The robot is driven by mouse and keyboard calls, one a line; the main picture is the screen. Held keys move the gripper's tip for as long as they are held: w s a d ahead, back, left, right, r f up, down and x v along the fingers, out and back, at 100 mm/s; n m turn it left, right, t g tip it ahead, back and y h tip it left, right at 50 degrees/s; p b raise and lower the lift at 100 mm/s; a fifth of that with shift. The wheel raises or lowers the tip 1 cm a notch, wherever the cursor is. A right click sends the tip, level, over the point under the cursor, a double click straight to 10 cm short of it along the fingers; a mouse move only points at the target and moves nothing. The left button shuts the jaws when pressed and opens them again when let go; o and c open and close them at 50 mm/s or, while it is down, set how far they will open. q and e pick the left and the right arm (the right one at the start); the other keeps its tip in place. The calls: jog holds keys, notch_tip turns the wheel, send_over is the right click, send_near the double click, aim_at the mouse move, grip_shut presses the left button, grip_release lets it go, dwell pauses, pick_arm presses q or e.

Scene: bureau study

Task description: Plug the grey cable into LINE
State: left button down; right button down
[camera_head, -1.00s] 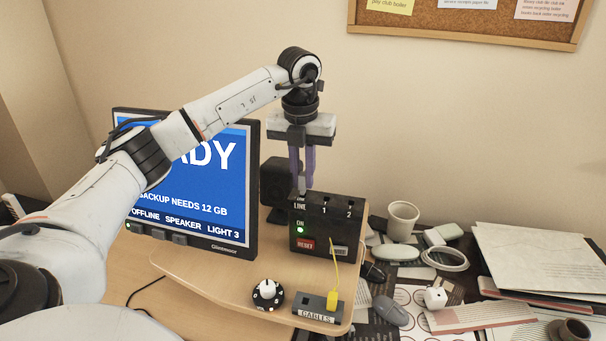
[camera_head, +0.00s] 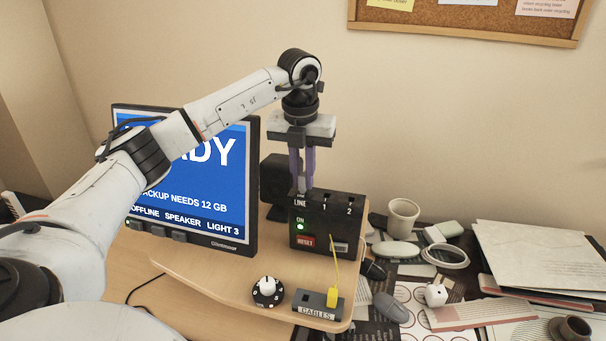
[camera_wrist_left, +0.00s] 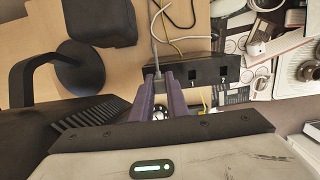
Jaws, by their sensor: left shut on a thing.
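The black box (camera_head: 325,237) stands on the wooden shelf with sockets marked LINE, 1 and 2 on top and a lit green ON light. My left gripper (camera_head: 302,188) points down at the box's left end, with its purple fingers at the LINE socket. In the left wrist view the fingers (camera_wrist_left: 161,78) are closed together, and the grey cable (camera_wrist_left: 155,42) runs out from between their tips. The fingers hide the grey plug and the LINE opening, so I cannot tell how deep the plug sits. Sockets 1 and 2 (camera_wrist_left: 222,71) look empty. My right gripper is not in view.
The monitor (camera_head: 190,190) stands left of the box, with a dark speaker (camera_head: 277,185) behind. In front are a dial (camera_head: 267,291) and the CABLES holder (camera_head: 310,304) with a yellow plug (camera_head: 333,297). A cup (camera_head: 402,218) and papers crowd the right side.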

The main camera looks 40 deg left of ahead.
pick_arm(q)
jog(key=shift+f, duration=0.35)
dwell(0.3)
jog(key=c, duration=1.6)
grip_release()
jog(key=shift+c, duration=0.2)
jog(key=shift+r, duration=0.1)
notch_tip(320, 180, up, 10)
jog(key=s, duration=0.1)
jog(key=shift+d, duration=0.35)
jog(key=f, duration=0.7)
jog(key=w+f, duration=0.1)
jog(key=f, duration=0.2)
jog(key=shift+a+f, duration=0.15)
jog(key=shift+a, duration=0.2)
jog(key=shift+r, duration=0.35)
